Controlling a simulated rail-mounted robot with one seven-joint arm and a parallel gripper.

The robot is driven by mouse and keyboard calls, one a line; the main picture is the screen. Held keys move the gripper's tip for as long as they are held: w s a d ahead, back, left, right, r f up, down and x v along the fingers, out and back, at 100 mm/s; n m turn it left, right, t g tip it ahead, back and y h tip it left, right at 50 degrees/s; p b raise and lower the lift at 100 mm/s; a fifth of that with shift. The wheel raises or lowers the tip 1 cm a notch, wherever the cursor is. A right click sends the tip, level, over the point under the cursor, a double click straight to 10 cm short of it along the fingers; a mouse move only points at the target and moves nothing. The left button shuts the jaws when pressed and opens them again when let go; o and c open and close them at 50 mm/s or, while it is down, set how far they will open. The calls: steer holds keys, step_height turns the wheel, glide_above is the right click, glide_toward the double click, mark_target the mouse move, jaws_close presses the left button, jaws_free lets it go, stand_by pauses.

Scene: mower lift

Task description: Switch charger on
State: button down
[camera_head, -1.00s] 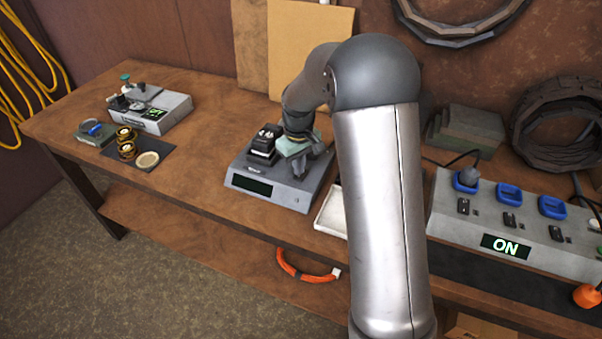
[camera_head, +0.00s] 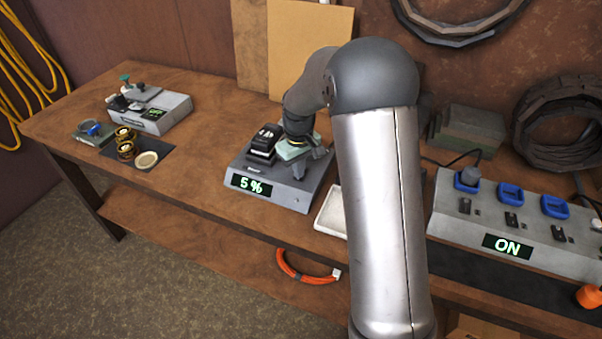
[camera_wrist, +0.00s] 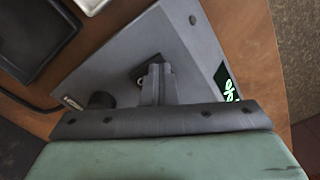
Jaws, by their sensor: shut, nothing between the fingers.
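The charger (camera_head: 286,193) is a grey box on the workbench with a dark battery pack (camera_head: 265,141) on its top left. Its front display (camera_head: 252,185) is lit and reads "5 %". My gripper (camera_head: 299,172) is over the right part of the charger's top, with its fingers pointing down. In the wrist view the gripper (camera_wrist: 158,75) is shut and empty, close against a small dark square part (camera_wrist: 128,84) on the charger's top. The fingers partly hide that part, so its position cannot be read. A lit corner of the display (camera_wrist: 229,88) shows there too.
A white tray (camera_head: 329,222) stands right of the charger. Further right is a grey power strip (camera_head: 480,222) reading "ON", with blue sockets and a plug. At the left are a grey device (camera_head: 163,118) and brass-coloured rings (camera_head: 125,150). An orange loop (camera_head: 300,275) is below the bench's front edge.

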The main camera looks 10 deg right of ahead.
step_height(320, 180, up, 7)
steer(key=p, duration=0.4)
stand_by(0.4)
stand_by(0.5)
steer(key=s+r+m, duration=0.1)
steer(key=s+r, duration=0.3)
steer(key=s, duration=0.3)
steer(key=s+r+m, duration=0.1)
steer(key=s+r, duration=0.3)
steer(key=s, duration=0.3)
steer(key=s+m+t, duration=0.1)
steer(key=s+m, duration=0.1)
steer(key=s, duration=1.4)
steer(key=shift+s+f+m, duration=0.25)
steer(key=shift+f+m, duration=0.05)
